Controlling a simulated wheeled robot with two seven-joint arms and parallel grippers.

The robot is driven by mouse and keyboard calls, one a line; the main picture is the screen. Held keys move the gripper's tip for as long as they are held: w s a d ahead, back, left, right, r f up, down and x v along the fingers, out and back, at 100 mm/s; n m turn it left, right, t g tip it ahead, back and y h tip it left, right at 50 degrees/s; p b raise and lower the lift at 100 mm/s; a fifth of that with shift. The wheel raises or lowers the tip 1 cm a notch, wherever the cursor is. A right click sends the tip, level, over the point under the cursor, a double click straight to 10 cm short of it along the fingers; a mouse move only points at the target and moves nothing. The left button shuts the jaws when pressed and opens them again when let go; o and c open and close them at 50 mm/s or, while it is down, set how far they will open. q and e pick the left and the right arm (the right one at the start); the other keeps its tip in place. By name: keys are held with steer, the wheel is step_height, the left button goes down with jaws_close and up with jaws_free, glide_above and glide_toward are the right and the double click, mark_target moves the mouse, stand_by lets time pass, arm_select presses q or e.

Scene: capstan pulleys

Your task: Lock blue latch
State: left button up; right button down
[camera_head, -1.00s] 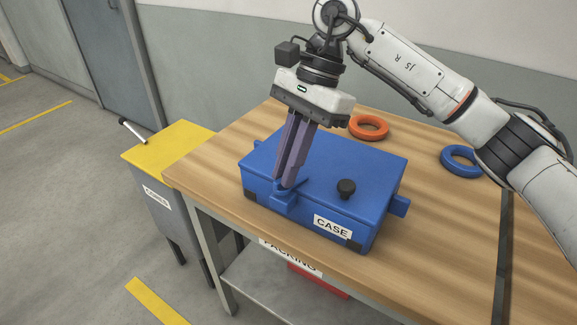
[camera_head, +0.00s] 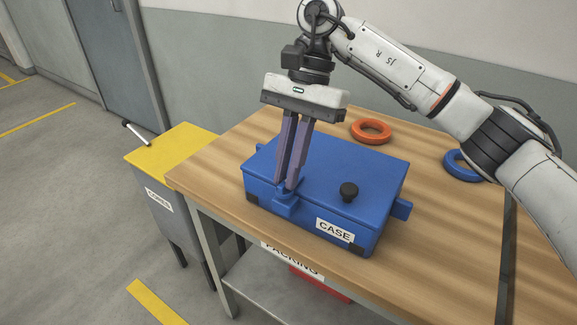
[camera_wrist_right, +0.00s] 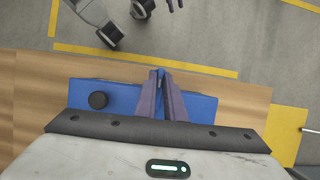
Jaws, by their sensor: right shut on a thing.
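A closed blue case (camera_head: 330,180) with a CASE label sits on the wooden table. A blue latch (camera_head: 286,198) is on its front edge, left of the label. My right gripper (camera_head: 287,187) points down at the latch, its purple fingers shut on it and hiding part of it. In the right wrist view the fingers (camera_wrist_right: 161,100) come together over the blue case (camera_wrist_right: 120,88) at its front edge. My left gripper is not clearly seen in the head view.
An orange ring (camera_head: 371,131) and a blue ring (camera_head: 463,166) lie on the table (camera_head: 440,225) behind and right.

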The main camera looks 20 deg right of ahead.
steer(key=c, duration=1.8)
jaws_free()
steer(key=shift+c, duration=0.2)
steer(key=p+v, duration=0.1)
steer(key=v, duration=0.9)
steer(key=shift+r, duration=0.15)
